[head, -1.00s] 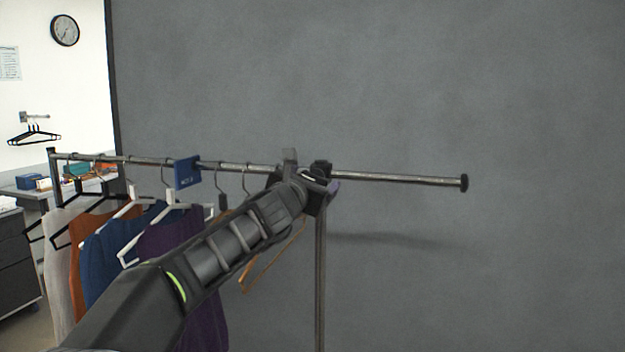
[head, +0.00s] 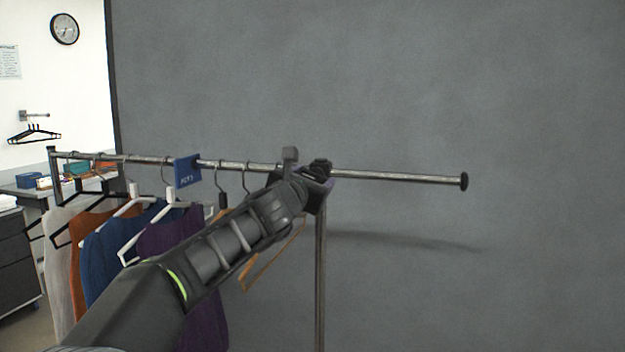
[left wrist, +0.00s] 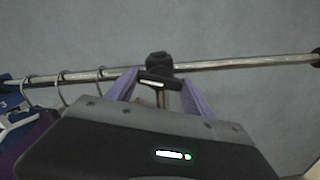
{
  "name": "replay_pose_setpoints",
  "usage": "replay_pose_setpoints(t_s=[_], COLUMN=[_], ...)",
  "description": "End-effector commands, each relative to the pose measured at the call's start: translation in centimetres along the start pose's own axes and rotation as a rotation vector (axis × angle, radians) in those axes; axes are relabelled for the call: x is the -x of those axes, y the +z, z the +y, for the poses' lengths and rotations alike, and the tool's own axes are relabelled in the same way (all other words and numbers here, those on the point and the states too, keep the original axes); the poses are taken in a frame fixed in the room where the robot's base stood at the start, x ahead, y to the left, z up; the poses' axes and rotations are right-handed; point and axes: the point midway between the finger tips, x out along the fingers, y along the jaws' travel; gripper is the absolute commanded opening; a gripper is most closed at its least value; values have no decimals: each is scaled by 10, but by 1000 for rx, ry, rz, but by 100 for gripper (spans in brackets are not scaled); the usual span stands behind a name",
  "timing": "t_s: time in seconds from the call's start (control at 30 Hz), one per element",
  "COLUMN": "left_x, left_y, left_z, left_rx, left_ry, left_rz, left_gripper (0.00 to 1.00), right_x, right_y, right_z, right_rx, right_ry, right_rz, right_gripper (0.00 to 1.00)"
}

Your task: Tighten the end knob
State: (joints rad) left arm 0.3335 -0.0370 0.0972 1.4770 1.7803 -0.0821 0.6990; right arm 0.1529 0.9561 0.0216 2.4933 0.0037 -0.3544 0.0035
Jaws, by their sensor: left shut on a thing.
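The garment rail (head: 395,177) runs across the head view. A dark clamp (head: 322,164) sits where it meets the upright post (head: 320,270); the clamp also shows in the left wrist view (left wrist: 158,60). My left gripper (head: 319,178) is at this clamp, its arm coming from lower left. In the left wrist view, its purple fingers stand either side of a dark knob (left wrist: 159,84) with a pale streak, just below the rail. The gripper is shut on this knob, which the gripper hides in the head view. My right gripper is not in view.
Several garments hang at left, including a purple one (head: 205,310), beside a blue sign (head: 187,171). An empty wooden hanger (head: 262,266) hangs near my left arm. The rail's right stretch is bare to its black end cap (head: 463,181). A grey wall stands behind.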

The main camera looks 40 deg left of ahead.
Motion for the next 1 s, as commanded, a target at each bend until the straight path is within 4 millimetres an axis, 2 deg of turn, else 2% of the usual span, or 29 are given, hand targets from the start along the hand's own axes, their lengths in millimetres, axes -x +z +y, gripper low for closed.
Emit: replay_pose_setpoints(t_s=[0.47, 0.67, 1.0], left_x=[0, 0, 0], left_y=[0, 1, 1], left_z=[0, 0, 0], left_rx=[-75, -190, -490], left_ry=[0, -1, -1], left_rz=[0, 0, 0], left_gripper=[20, 20, 20], right_x=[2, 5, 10], right_y=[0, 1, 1], right_z=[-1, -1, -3], right_rx=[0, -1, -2], right_ry=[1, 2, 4], right_rz=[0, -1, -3], right_gripper=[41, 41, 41])
